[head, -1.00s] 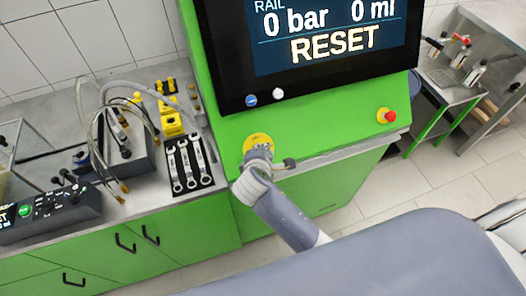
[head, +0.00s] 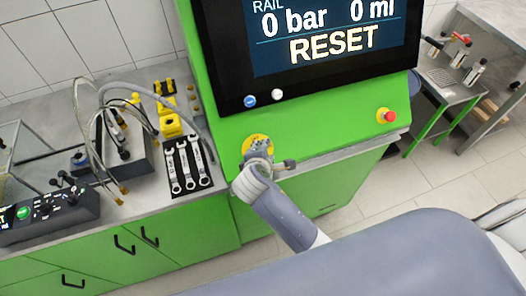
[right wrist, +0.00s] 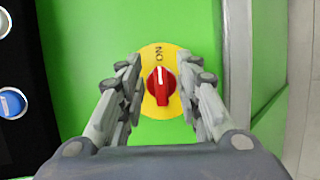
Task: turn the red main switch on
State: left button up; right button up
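The red main switch (right wrist: 161,88) is a red rotary knob on a round yellow plate (right wrist: 151,52) marked ON, in the right wrist view. The white mark on the knob points up toward the word ON. In the head view the yellow plate (head: 251,139) is on the green console's sloped front, and my right gripper hides the knob. My right gripper (right wrist: 161,70) is open, with one finger on each side of the knob and a visible gap to it on both sides. It also shows in the head view (head: 258,148). My left gripper is in neither view.
A screen (head: 318,50) reading 0 bar, 0 ml and RESET stands above the switch. A blue button (head: 250,100) and a white button (head: 277,94) sit under it. A red emergency stop (head: 388,116) is to the right. Wrenches (head: 187,165) lie on the left bench.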

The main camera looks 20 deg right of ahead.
jog(key=shift+s+a+r, duration=0.1)
jog(key=shift+a, duration=0.05)
jog(key=v, duration=1.1)
jog(key=shift+s+r, duration=0.2)
jog(key=shift+s, duration=0.05)
jog(key=shift+f, duration=0.1)
